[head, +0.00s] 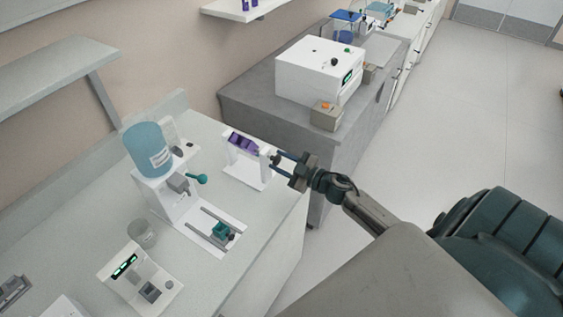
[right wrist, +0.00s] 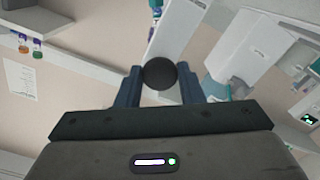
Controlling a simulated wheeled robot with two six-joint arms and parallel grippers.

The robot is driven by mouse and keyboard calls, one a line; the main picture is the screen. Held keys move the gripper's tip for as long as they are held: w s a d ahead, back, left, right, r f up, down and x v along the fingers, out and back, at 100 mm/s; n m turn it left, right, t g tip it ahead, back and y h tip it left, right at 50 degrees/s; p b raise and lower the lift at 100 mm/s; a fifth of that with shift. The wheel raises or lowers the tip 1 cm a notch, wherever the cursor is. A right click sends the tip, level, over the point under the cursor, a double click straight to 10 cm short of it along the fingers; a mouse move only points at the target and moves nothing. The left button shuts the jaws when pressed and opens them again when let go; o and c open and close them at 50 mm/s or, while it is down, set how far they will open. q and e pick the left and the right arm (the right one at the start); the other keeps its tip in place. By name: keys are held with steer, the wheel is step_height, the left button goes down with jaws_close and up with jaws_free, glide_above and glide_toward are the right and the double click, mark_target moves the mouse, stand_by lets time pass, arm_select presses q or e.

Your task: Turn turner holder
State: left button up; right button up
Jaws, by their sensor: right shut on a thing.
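The turner holder (head: 242,143) is a purple rack held between two white uprights on a white base (head: 238,173), near the right edge of the bench. A dark round knob is on its right side. My right gripper (head: 278,160) reaches in from the right at that knob. In the right wrist view the black knob (right wrist: 159,74) sits between the two blue fingers, which are shut on it. The holder itself is mostly hidden in that view. My left gripper is not in view.
A dispenser with a blue bottle (head: 148,150) and a teal-knobbed lever stands left of the holder. A small white device with a green display (head: 124,266) is at the front. A white box machine (head: 318,72) stands on the grey bench behind. Floor at right is clear.

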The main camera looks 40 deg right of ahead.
steer(key=shift+f, duration=0.1)
stand_by(0.5)
steer(key=o, duration=1)
steer(key=shift+s, duration=0.1)
steer(key=b+v, duration=0.3)
steer(key=v, duration=0.7)
steer(key=shift+s+d, duration=0.2)
steer(key=shift+s, duration=0.1)
steer(key=shift+c, duration=0.2)
